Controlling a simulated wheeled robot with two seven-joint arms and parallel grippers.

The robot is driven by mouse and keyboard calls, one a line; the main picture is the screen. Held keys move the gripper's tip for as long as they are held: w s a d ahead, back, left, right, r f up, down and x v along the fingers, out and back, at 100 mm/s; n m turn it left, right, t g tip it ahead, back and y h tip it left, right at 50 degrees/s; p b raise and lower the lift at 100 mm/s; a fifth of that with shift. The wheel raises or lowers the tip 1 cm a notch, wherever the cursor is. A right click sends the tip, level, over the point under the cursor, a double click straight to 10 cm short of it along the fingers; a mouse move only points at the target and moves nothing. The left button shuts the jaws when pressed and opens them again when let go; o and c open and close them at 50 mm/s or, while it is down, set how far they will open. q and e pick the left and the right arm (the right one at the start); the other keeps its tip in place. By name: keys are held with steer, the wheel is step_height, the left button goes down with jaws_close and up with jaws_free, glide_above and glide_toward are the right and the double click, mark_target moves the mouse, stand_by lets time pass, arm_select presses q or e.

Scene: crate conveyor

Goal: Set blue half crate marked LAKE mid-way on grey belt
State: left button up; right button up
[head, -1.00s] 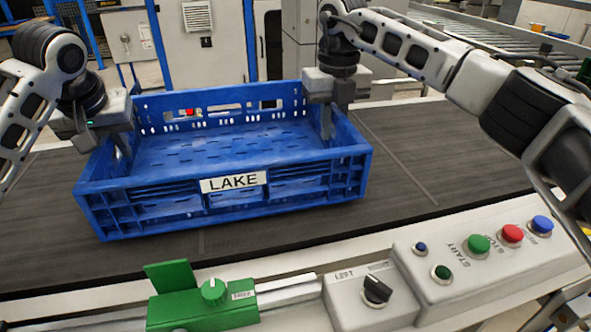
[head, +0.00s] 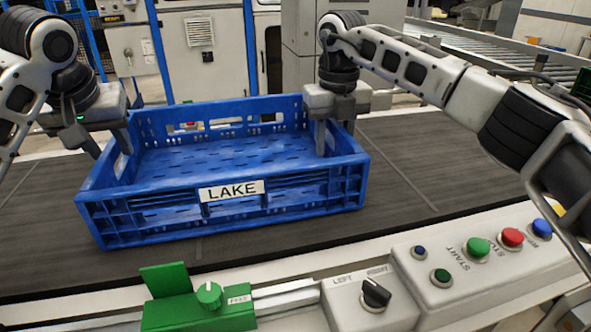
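The blue crate (head: 300,196) carries a white LAKE label (head: 232,190) on its front wall. It looks empty and sits upright on the dark grey belt (head: 430,165), slightly turned. My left gripper (head: 108,146) is at the crate's left wall, one finger outside and one inside, with a gap between them. My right gripper (head: 335,138) is at the right wall, with one finger inside the crate and the other at the wall's outer side, partly hidden. Its fingers look spread. The crate's underside is hidden.
In front of the belt are a green slider block (head: 200,308) with a knob, a LEFT/RIGHT switch box (head: 345,305) and a panel (head: 450,265) with several buttons. Cabinets (head: 205,70) stand behind the belt. The belt right of the crate is clear.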

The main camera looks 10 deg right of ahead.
arm_select(q)
steer(key=shift+d+r, duration=0.1)
steer(key=shift+r, duration=0.8)
arm_select(e)
steer(key=shift+w+f, duration=0.45)
steer(key=shift+w, duration=0.05)
arm_select(q)
steer(key=v, duration=0.2)
steer(key=shift+r, duration=0.35)
arm_select(e)
steer(key=shift+a+r, duration=0.1)
steer(key=shift+r, duration=0.1)
arm_select(q)
steer(key=shift+s+r, duration=0.15)
steer(key=shift+r, duration=0.35)
arm_select(e)
steer(key=shift+r, duration=0.1)
arm_select(q)
steer(key=shift+r, duration=0.1)
arm_select(e)
step_height(320, 180, up, 12)
steer(key=shift+s+f, duration=0.1)
